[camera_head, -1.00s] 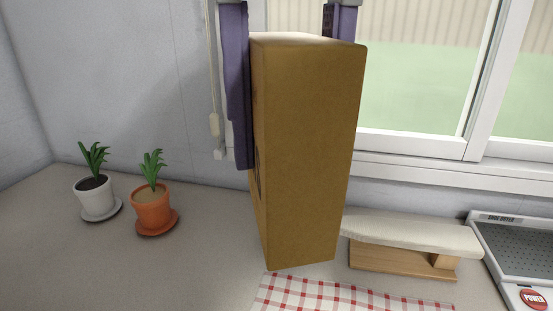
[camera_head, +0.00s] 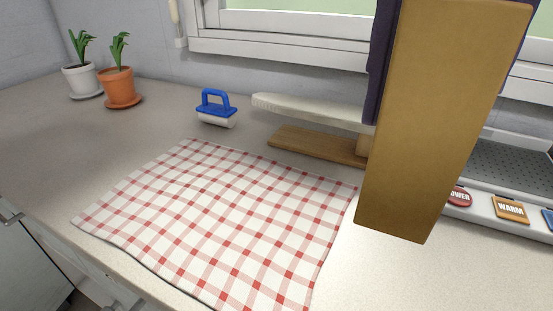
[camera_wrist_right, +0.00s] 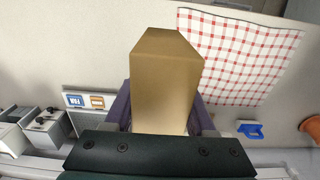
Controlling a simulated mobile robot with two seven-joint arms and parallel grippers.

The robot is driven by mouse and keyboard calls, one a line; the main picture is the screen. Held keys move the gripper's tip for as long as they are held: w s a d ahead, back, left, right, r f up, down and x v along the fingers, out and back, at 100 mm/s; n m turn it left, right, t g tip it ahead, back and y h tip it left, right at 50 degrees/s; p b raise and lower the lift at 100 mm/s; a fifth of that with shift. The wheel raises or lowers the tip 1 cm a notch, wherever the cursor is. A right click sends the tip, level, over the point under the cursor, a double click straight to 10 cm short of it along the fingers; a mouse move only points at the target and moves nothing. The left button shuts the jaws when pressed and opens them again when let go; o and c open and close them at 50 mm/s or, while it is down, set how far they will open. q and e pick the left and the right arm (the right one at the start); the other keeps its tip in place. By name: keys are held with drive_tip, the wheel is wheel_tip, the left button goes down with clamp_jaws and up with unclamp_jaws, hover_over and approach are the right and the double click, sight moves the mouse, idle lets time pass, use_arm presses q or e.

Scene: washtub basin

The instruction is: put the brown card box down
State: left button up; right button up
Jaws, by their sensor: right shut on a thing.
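The brown card box (camera_head: 440,110) is tall and upright, tilted slightly in the camera_head view, at the right. My right gripper (camera_head: 445,85) is shut on it, with a purple finger on either side of its upper part. In the right wrist view the box (camera_wrist_right: 166,85) stands out between the purple fingers. Its lower end shows against the bare counter (camera_head: 330,285) just right of the checked cloth; I cannot tell exactly how far above the counter it is. My left gripper is not in view.
A red-and-white checked cloth (camera_head: 225,215) covers the middle of the counter. A device with buttons (camera_head: 510,208) is at the right, two potted plants (camera_head: 120,85) at back left.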

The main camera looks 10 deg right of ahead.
wheel_tip(320, 180, down, 18)
drive_tip(key=shift+a+f, duration=0.1)
drive_tip(key=shift+f, duration=0.1)
drive_tip(key=shift+f, duration=0.1)
drive_tip(key=shift+f+b, duration=0.15)
drive_tip(key=shift+b, duration=0.2)
drive_tip(key=o, duration=1.4)
drive_tip(key=shift+c, duration=0.2)
